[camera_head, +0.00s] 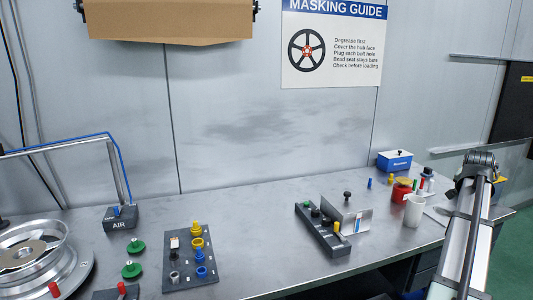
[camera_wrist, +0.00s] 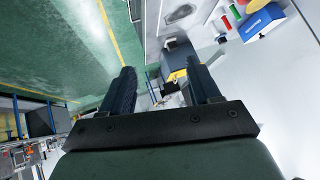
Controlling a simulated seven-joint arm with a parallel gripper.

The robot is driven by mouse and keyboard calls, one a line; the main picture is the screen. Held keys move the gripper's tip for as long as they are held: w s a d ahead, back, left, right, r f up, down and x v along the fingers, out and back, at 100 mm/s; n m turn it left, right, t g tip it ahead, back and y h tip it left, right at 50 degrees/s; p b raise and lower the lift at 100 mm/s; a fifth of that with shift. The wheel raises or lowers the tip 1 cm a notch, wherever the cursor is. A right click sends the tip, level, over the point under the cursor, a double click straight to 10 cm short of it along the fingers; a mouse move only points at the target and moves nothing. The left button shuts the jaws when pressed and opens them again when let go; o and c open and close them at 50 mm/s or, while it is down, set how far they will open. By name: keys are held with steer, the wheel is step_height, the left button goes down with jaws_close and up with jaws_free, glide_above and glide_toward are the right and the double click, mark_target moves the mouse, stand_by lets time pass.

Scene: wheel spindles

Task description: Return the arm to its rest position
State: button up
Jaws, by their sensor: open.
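My arm (camera_head: 465,235) rises at the right side of the head view, over the right end of the bench. My gripper (camera_wrist: 160,78) shows in the wrist view with its two dark fingers spread apart and nothing held between them. Beyond the fingers are a grey and yellow item and the bench edge, with green floor to the left. The gripper's fingers cannot be made out clearly in the head view.
The metal bench (camera_head: 270,220) holds a pegged plate (camera_head: 177,278), a dark block (camera_head: 322,232), a white mug (camera_head: 414,210), a red container (camera_head: 400,192) and a blue box (camera_head: 394,163). A silver wheel (camera_head: 70,268) is at left.

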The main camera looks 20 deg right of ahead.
steer(key=d+f+n+g+h, duration=0.25)
steer(key=f+n, duration=0.65)
steer(key=f, duration=0.5)
steer(key=d+f+n+g+h, duration=0.15)
steer(key=d+f+n, duration=0.25)
steer(key=f+n, duration=0.7)
steer(key=w+a+f+n+y, duration=0.1)
steer(key=w+a+f+n, duration=0.1)
steer(key=a+f, duration=0.65)
steer(key=w+a+f+n+y, duration=0.15)
steer(key=a+f, duration=0.25)
steer(key=f, duration=0.9)
steer(key=s+a+f+m+y, duration=0.15)
steer(key=a+f, duration=0.45)
steer(key=a, duration=0.6)
steer(key=s+a+f+m+g+y, duration=0.1)
steer(key=a+f+y, duration=0.1)
steer(key=a+f, duration=0.65)
steer(key=s+a+f+m+y, duration=0.15)
steer(key=a+f, duration=0.25)
steer(key=a, duration=1.1)
steer(key=s+a+f+m+g+y, duration=0.1)
steer(key=s+a+f+g+y, duration=0.1)
steer(key=s+a, duration=1)
steer(key=s+a+f+m+g+y, duration=0.2)
steer(key=s+a+g, duration=0.2)
steer(key=s+a, duration=0.9)
steer(key=a, duration=0.3)
steer(key=shift+a, duration=0.4)
